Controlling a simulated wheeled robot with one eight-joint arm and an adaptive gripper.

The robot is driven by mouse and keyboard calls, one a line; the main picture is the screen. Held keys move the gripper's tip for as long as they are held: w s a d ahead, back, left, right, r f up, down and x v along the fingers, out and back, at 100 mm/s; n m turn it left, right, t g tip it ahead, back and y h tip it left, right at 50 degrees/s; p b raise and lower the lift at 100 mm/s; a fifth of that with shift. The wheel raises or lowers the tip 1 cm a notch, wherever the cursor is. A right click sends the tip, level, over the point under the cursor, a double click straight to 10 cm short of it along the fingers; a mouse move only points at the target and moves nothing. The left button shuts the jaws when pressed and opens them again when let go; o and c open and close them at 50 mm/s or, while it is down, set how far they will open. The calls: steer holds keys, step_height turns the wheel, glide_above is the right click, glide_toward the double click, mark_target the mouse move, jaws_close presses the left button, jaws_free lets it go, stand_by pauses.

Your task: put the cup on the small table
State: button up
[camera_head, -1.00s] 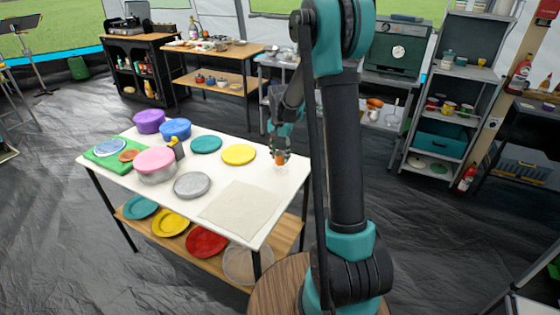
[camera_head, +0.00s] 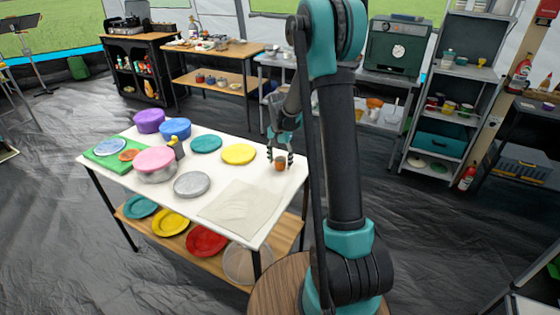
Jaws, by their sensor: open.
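The cup (camera_head: 280,164) is small and orange-brown. It appears to stand on the white tabletop (camera_head: 222,175), near its right edge. My gripper (camera_head: 281,161) is open, with its dark fingertips spread to the left and right of the cup. The view is too small to tell whether a fingertip touches it. My upright arm stands to the right of the cup and does not cover it.
A yellow plate (camera_head: 239,154) and a teal plate (camera_head: 206,143) lie left of the cup. A pale square mat (camera_head: 240,205) lies in front. Pots and a green board (camera_head: 103,160) fill the left end. A round wooden top (camera_head: 278,287) is at the bottom.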

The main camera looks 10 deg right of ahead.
step_height(320, 180, up, 12)
steer(key=s+d+f+n+t, duration=0.1)
steer(key=s+f+n, duration=0.1)
steer(key=s, duration=0.8)
steer(key=s+d+f+n+t, duration=0.1)
steer(key=s+d+f+n, duration=0.1)
steer(key=s, duration=0.7)
steer(key=s+d+f+n+t, duration=0.1)
steer(key=s+f+n+t, duration=0.1)
steer(key=s, duration=0.8)
steer(key=shift+s+d+f+n, duration=0.35)
steer(key=shift+f+n, duration=0.25)
steer(key=shift+f, duration=0.2)
